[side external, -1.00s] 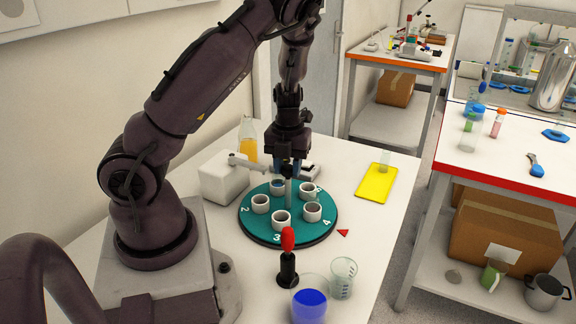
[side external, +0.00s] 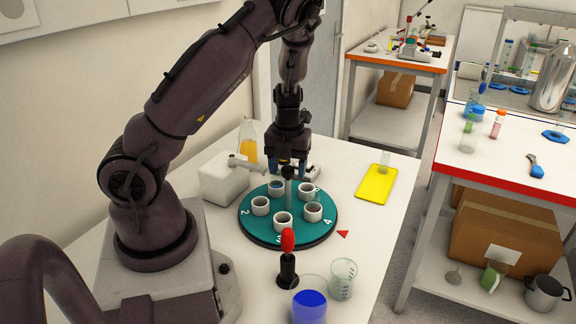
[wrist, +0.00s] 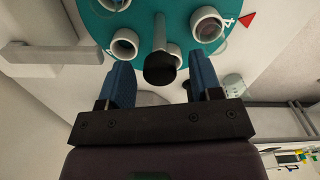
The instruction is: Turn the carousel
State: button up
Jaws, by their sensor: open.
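The carousel is a teal disc (side external: 263,229) with numbers on its rim and several white cups on it, one of them at the front (side external: 283,222). A grey post with a black knob (side external: 288,172) rises from its centre. A red triangle (side external: 343,234) lies on the table beside the rim, near the 4. My gripper (side external: 289,164) points down at the knob's height. In the wrist view, its blue fingers (wrist: 161,66) are apart, and the knob (wrist: 160,69) appears between the fingertips. I cannot tell whether either finger touches it.
A white box with a grey arm (side external: 224,180) stands left of the disc, its arm reaching toward the post. A red-topped black stand (side external: 288,262), a blue-filled beaker (side external: 309,306) and a clear beaker (side external: 342,278) stand in front. A yellow tray (side external: 375,185) lies right.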

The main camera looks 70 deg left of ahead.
jog(key=shift+r, duration=0.1)
notch_tip(320, 180, up, 13)
dwell(0.4)
dwell(0.3)
jog(key=s+d+f+m+h, duration=0.1)
jog(key=d+m, duration=0.5)
jog(key=m, duration=1)
jog(key=s+d+f+m+h, duration=0.15)
jog(key=d+m, duration=0.45)
jog(key=m, duration=0.9)
jog(key=s+d+r+m+t+y, duration=0.1)
jog(key=s+d+r+m+t, duration=0.1)
jog(key=r+m, duration=0.4)
jog(key=s+d+r+m+t+y, duration=0.1)
jog(key=s+d+r+m+t, duration=0.2)
jog(key=m, duration=0.7)
notch_tip(320, 180, up, 3)
jog(key=shift+s+d+r+m+t, duration=0.15)
jog(key=shift+s+d+m+t, duration=0.2)
jog(key=shift+d, duration=0.7)
